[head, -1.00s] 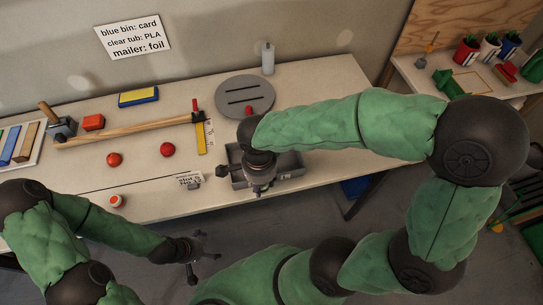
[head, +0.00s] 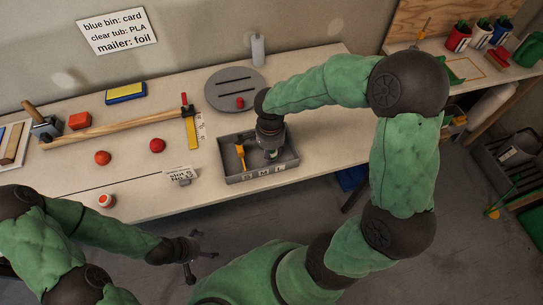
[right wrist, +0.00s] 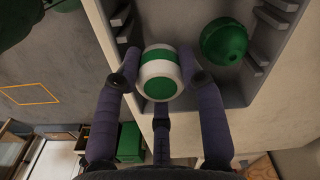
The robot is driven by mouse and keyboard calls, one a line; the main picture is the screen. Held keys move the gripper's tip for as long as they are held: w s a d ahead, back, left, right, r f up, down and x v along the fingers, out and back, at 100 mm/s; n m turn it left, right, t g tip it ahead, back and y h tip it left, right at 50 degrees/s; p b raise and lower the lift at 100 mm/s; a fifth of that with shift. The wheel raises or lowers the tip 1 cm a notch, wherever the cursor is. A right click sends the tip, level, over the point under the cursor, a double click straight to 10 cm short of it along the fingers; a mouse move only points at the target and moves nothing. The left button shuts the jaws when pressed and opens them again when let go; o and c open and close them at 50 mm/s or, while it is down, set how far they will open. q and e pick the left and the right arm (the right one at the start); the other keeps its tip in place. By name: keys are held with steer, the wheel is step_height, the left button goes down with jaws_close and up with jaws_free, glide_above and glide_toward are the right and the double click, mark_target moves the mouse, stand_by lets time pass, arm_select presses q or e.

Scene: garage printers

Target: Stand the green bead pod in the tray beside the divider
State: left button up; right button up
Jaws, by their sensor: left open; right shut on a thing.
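My right gripper (head: 270,152) is shut on a round pod (right wrist: 160,73), white with green bands and a green end. In the head view the gripper is over the right half of the grey tray (head: 262,175) and hides most of the pod. The right wrist view shows the pod between the fingers, with the tray's slotted wall (right wrist: 272,35) beyond. A dark green ball-like thing (right wrist: 223,40) lies in the tray beside it. I cannot make out a divider for sure. My left gripper (head: 197,252) is open and empty, in front of the table.
A grey slotted disc (head: 236,89) lies behind the tray.

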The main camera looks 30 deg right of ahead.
mark_target(272, 157)
steer(key=f, duration=0.2)
steer(key=f+b, duration=0.1)
steer(key=f, duration=0.1)
steer(key=shift+w+d, duration=0.2)
steer(key=shift+r, duration=0.15)
steer(key=o, duration=0.9)
steer(key=shift+f, duration=0.2)
steer(key=shift+c, duration=0.2)
steer(key=shift+r, duration=0.1)
steer(key=shift+r, duration=0.3)
step_height(272, 157, up, 12)
steer(key=p, duration=0.3)
steer(key=shift+a+f, duration=0.1)
steer(key=shift+f, duration=0.1)
